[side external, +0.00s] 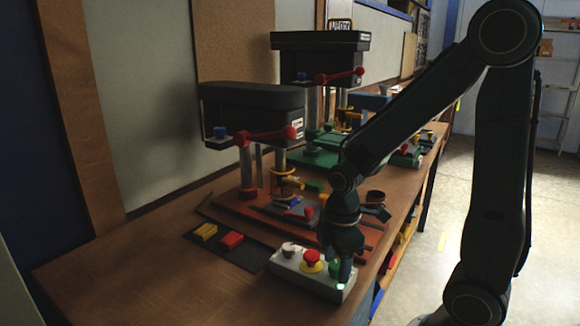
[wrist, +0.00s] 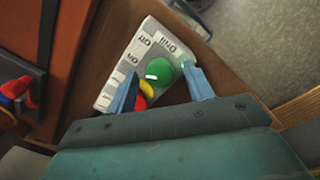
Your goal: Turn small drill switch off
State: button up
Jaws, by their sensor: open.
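A pale switch box (side external: 298,276) stands at the table's front edge. It carries a white knob (side external: 291,248), a red button on a yellow base (side external: 312,258) and a green knob (side external: 335,268). In the wrist view the green knob (wrist: 158,71) has a white mark on it, and the box (wrist: 112,90) reads "Drill", "Off" and "On", upside down. My gripper (side external: 341,281) points down over the green end of the box. In the wrist view my open gripper (wrist: 160,76) has one blue finger on each side of the green knob; whether they touch it is unclear.
A black-headed drill press (side external: 252,98) stands behind the box, with another press (side external: 318,42) farther back. A dark tray (side external: 226,250) with yellow and red pieces lies left of the box. The table (side external: 130,275) is clear at front left.

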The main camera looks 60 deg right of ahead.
jog(key=c, duration=1)
jog(key=shift+o, duration=0.2)
jog(key=shift+m, duration=0.5)
jog(key=m, duration=1.1)
jog(key=shift+w, duration=0.1)
jog(key=o, duration=1)
jog(key=shift+c, duration=0.2)
